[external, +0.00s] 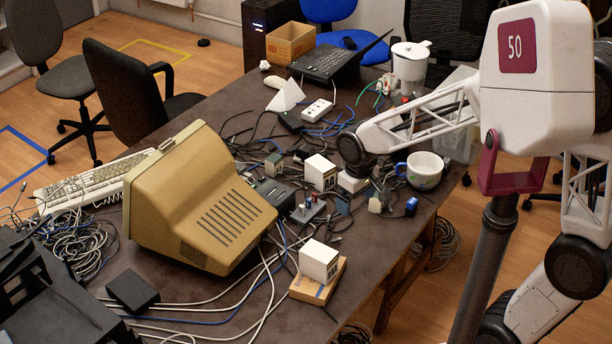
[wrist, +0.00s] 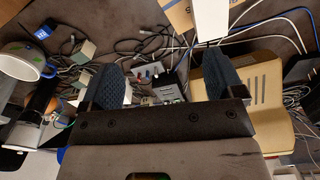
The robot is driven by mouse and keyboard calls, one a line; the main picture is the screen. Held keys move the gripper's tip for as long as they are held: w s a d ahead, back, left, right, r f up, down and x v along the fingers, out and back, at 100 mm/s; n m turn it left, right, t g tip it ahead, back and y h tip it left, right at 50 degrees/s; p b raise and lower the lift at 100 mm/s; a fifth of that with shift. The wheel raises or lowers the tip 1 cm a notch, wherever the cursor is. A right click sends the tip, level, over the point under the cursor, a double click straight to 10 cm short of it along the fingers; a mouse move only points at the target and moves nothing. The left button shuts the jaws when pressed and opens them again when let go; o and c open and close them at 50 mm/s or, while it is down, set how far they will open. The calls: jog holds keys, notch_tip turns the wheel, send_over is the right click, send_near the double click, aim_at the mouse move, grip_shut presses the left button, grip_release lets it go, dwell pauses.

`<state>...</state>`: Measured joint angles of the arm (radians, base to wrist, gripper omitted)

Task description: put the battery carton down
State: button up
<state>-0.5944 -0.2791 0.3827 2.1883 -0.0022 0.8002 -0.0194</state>
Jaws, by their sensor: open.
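Two small white cartons with dark print are in the external view, and I cannot tell for sure which is the battery carton. One white carton (external: 319,262) rests on a flat tan box (external: 304,290) near the table's front edge; it also shows at the top of the wrist view (wrist: 211,18). The other white carton (external: 320,172) stands among cables mid-table and is partly hidden by a finger in the wrist view. My gripper (wrist: 163,80) is open, with nothing held between its dark fingers. It is over the cluttered table, apart from the carton on the tan box.
A beige monitor (external: 200,200) stands left of the cartons. A grey connector block (external: 308,211) and loose cables lie between them. A mug (external: 425,172) and a blue plug (external: 411,206) are at the right edge. A black box (external: 132,291) lies front left, with some bare tabletop.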

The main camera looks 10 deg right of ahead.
jog(key=s+d+r+m, duration=0.2)
jog(key=s+d+r, duration=0.1)
jog(key=d, duration=0.6)
jog(key=s+d+r+m+t, duration=0.1)
jog(key=s+d+r, duration=0.3)
jog(key=d, duration=0.6)
jog(key=s+d+r+m+t, duration=0.1)
jog(key=s+d+r+m, duration=0.3)
jog(key=d, duration=0.5)
jog(key=shift+s+d, duration=0.2)
jog(key=shift+s, duration=0.3)
jog(key=shift+r+h, duration=0.1)
jog(key=shift+h, duration=0.2)
jog(key=shift+c, duration=0.2)
